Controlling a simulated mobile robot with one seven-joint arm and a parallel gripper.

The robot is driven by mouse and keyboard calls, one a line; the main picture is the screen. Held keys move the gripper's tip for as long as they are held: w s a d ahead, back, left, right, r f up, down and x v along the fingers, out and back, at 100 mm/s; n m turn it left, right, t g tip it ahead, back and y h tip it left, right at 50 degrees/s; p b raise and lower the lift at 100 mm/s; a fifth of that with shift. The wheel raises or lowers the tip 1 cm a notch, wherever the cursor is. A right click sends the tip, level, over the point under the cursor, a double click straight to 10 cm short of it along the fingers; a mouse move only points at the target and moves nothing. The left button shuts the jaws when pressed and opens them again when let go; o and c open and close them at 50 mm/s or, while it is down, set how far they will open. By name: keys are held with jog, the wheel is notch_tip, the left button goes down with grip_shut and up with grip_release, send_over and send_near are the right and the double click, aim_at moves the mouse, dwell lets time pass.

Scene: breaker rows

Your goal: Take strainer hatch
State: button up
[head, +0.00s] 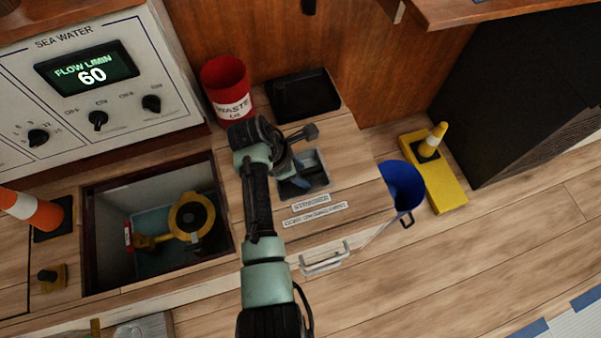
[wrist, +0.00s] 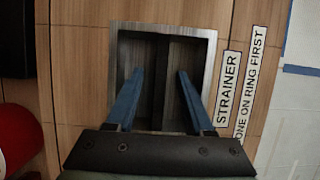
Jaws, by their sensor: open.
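The strainer hatch (head: 354,172) is a light wood panel with a grey metal recessed pull (head: 317,172) and labels, one reading STRAINER (head: 311,203). In the wrist view the hatch (wrist: 75,60) lies flat below me. Its recess has a dark upright bar (wrist: 160,75) down the middle. My gripper (wrist: 162,80) is open. Its two blue fingers appear on either side of the bar, over the recess. I cannot tell how deep they reach, and no contact shows. In the head view my gripper (head: 298,183) is over the recess, partly hidden by my arm.
An open well (head: 106,215) left of the hatch holds a yellow fitting (head: 192,217). A red waste bin (head: 225,85) and black tray (head: 303,95) stand behind. A blue funnel-shaped container (head: 402,185) and yellow block (head: 436,180) are right.

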jog(key=shift+f, duration=0.2)
dwell(0.3)
grip_shut()
dwell(1.2)
jog(key=shift+w+r, duration=0.1)
jog(key=shift+r, duration=0.05)
